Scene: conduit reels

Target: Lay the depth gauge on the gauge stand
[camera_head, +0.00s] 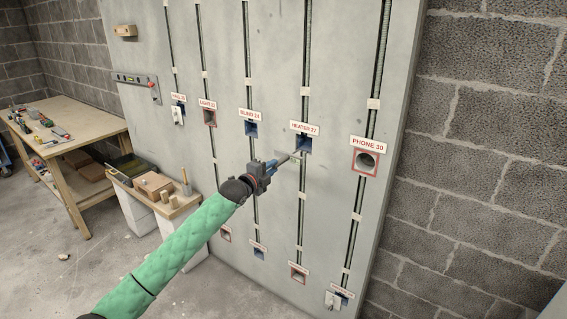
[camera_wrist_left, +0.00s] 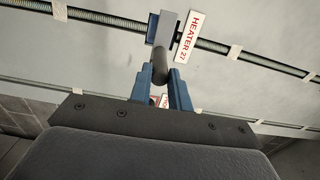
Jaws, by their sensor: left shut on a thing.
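My left gripper (camera_head: 272,166) is shut on the depth gauge (camera_head: 284,159), in front of the wall panel just below left of the HEATER 27 box (camera_head: 303,143). In the left wrist view, the gauge's dark round handle (camera_wrist_left: 161,70) sits between the blue fingertips (camera_wrist_left: 166,84). Its grey flat end points away toward the blue box beside the HEATER 27 label. I cannot tell whether it touches the panel. Small wooden blocks (camera_head: 169,199) on the low plank bench may be the gauge stand; I cannot be sure. My right gripper is not in view.
The grey panel (camera_head: 270,60) carries vertical conduits and several labelled boxes, including PHONE 30 (camera_head: 366,162). The low bench (camera_head: 190,203) holds bricks, left of my arm. A wooden workbench (camera_head: 90,142) with tools stands farther left. A level (camera_head: 134,80) hangs on the panel.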

